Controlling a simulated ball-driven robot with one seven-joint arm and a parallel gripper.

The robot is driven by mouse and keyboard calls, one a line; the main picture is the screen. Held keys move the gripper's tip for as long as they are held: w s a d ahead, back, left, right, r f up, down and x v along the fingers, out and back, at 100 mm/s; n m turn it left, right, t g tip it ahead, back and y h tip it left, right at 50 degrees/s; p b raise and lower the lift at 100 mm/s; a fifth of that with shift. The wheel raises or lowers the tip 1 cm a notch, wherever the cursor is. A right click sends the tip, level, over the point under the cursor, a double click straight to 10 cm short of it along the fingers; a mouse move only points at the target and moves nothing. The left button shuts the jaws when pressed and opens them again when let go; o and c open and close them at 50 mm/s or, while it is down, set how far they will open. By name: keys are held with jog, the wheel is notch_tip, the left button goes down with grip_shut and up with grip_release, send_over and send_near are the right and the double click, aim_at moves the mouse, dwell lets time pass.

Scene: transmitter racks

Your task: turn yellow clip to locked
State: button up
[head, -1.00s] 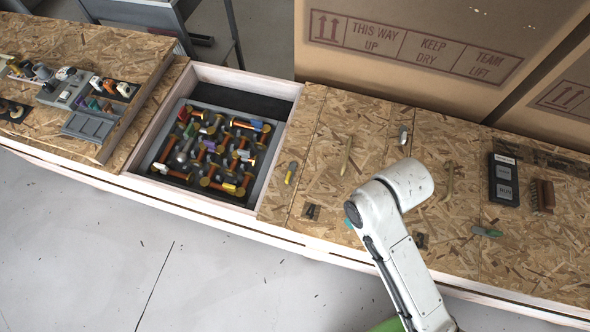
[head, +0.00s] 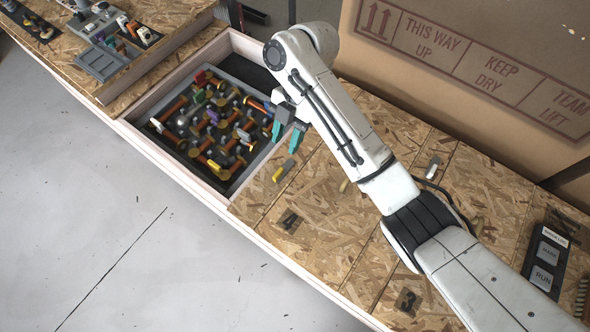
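A dark, grey-framed panel (head: 233,75) sits in the recessed, white-edged box at the upper left. It carries many copper-coloured bars with round ends and small coloured clips. My gripper (head: 286,132) has teal fingertips and hangs over the right edge of the box, right of both yellow pieces. Its fingers are apart, with nothing visible between them.
A yellow-and-grey tool (head: 283,171) lies on the chipboard bench just below my gripper. A control box marked RUN (head: 545,262) stands at right. A large cardboard carton (head: 470,60) blocks the back. A grey tray (head: 101,63) with small parts lies at upper left.

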aim_at(279, 172)
jog(key=b+x, duration=0.1)
jog(key=x, duration=0.9)
jog(key=shift+d+f, duration=0.1)
jog(key=shift+f, duration=0.2)
grip_shut()
